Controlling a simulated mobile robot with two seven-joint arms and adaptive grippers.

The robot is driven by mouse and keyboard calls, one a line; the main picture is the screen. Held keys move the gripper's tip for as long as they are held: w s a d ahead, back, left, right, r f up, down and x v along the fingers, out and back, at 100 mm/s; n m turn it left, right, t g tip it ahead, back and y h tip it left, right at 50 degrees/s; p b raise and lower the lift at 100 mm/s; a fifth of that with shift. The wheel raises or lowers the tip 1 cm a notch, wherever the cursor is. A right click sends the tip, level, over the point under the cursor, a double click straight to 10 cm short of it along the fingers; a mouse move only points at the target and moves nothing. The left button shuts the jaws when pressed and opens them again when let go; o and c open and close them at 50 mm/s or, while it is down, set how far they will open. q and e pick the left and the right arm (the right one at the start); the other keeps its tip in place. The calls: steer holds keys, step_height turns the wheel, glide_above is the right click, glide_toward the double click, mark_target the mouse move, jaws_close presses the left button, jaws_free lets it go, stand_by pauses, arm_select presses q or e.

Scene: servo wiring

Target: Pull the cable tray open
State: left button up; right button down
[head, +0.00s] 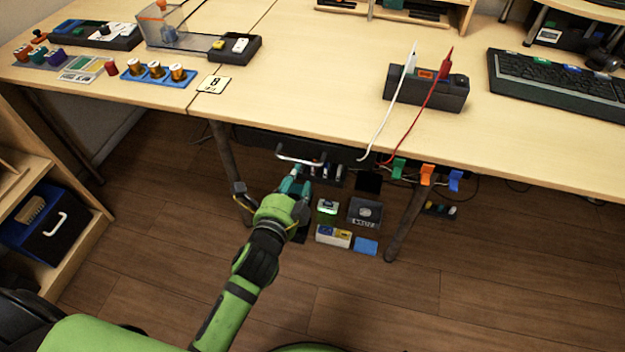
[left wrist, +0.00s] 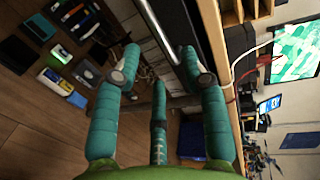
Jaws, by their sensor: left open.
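The cable tray (head: 262,138) is a dark, long box under the front edge of the wooden table in the head view. A pale metal handle (head: 300,160) sticks out from its front. My left gripper (head: 298,180) is just in front of and below this handle, with teal fingers pointing toward it. In the left wrist view the fingers of my left gripper (left wrist: 158,62) are spread apart and empty. A pale bar (left wrist: 158,28), probably the handle, runs between the upper fingers. Whether any finger touches it is unclear. My right gripper is not in view.
Table legs stand left (head: 231,178) and right (head: 405,225) of my left arm. Several small items, among them a blue block (head: 366,246), lie below the table. Coloured clips (head: 427,175) and a white cable (head: 385,115) hang at the edge. Open floor lies in front.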

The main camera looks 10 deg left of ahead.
mark_target(303, 161)
arm_select(q)
steer(key=x, duration=0.7)
steer(key=shift+a+b, duration=0.1)
steer(key=shift+b, duration=0.25)
steer(key=shift+c, duration=0.4)
jaws_close()
